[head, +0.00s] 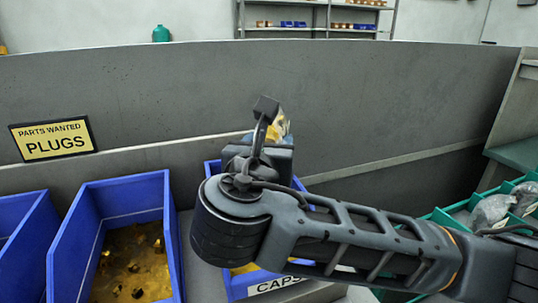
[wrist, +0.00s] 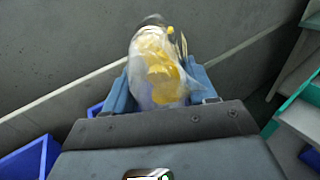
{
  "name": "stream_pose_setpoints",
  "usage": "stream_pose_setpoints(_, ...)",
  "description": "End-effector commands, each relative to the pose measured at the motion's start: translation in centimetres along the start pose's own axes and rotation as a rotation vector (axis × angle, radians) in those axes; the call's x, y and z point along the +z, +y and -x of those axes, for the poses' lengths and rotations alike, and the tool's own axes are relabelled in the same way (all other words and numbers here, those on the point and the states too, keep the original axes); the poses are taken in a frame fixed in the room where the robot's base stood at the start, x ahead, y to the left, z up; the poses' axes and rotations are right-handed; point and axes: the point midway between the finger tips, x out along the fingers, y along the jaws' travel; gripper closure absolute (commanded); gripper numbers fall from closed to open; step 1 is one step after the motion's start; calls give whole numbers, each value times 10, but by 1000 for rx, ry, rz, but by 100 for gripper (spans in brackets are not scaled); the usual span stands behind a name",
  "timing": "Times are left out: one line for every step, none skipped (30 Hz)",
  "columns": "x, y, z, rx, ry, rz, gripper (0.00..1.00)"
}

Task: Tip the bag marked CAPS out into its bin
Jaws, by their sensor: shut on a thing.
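My gripper (head: 268,156) is shut on a clear bag (wrist: 158,68) with yellow pieces inside. In the wrist view the bag sticks out between the two blue fingers. In the head view only a bit of the bag (head: 281,128) shows behind my wrist. I cannot read any marking on it. The blue bin labelled CAPS (head: 236,284) stands below my arm, and the gripper is held above its back part. My arm hides most of this bin; a little yellow shows at its front.
Another blue bin (head: 172,240) with yellow parts stands to the left, with one more (head: 22,235) beyond it. A PLUGS sign (head: 52,139) is at the back left. A green divided tray (head: 457,213) with grey bags stands at right. A grey wall (head: 400,110) rises behind the bins.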

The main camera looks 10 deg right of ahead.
Motion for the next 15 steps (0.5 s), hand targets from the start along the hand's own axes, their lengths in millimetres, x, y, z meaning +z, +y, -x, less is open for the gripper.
stream_pose_setpoints(-3, 0, 1, 1, -27, 0, 73)
stream_pose_setpoints(-3, 0, 2, 1, -41, 1, 73)
stream_pose_setpoints(-2, 0, 3, 1, -61, 1, 73)
stream_pose_setpoints(-2, 0, 4, 2, -75, 0, 73)
stream_pose_setpoints(-2, 0, 4, 2, -89, 0, 73)
stream_pose_setpoints(-1, 0, 6, 1, -108, 0, 73)
stream_pose_setpoints(-1, 0, 6, 1, -121, 0, 73)
stream_pose_setpoints(0, 0, 7, 1, -136, 0, 73)
stream_pose_setpoints(0, 0, 8, 1, -154, 0, 73)
stream_pose_setpoints(1, 0, 8, 1, -168, 0, 73)
stream_pose_setpoints(1, 0, 9, 1, -182, 0, 73)
stream_pose_setpoints(1, 0, 10, 2, -200, 0, 73)
stream_pose_setpoints(2, 0, 11, 1, -214, 0, 73)
stream_pose_setpoints(2, 0, 12, 1, -227, 0, 73)
stream_pose_setpoints(2, 0, 12, 2, -245, 0, 73)
